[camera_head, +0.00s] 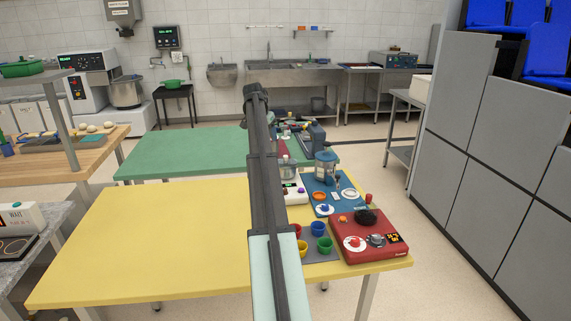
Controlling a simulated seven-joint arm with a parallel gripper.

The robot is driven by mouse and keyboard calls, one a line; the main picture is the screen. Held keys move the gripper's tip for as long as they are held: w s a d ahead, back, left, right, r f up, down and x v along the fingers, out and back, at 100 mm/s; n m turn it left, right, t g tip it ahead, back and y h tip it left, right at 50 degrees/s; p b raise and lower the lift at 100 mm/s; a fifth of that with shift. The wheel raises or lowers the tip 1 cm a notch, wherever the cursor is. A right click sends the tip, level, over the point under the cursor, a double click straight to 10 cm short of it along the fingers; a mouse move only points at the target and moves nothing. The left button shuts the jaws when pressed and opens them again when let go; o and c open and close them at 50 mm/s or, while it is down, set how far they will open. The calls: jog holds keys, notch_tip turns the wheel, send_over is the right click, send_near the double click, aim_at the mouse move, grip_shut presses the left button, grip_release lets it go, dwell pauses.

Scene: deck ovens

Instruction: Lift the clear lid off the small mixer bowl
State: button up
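A small steel bowl (289,168) stands at a white machine (296,191) with a red display, near the far right edge of the yellow table. My arm partly hides both. I take this to be the small mixer; a clear lid on it cannot be made out. To its right, a clear, blue-tinted jar (325,168) stands at the back of a blue base or mat (323,209). My arm rises through the middle of the picture and bends over at the top. My gripper is not visible.
A red device (369,251) with a black top sits at the yellow table's right front corner. Several coloured cups, including a green one (325,245), stand left of it. The yellow table's left half (150,245) is clear. A green table (185,152) stands behind.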

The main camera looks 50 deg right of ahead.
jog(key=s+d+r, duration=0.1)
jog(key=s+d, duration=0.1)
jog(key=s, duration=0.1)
send_over(286, 156)
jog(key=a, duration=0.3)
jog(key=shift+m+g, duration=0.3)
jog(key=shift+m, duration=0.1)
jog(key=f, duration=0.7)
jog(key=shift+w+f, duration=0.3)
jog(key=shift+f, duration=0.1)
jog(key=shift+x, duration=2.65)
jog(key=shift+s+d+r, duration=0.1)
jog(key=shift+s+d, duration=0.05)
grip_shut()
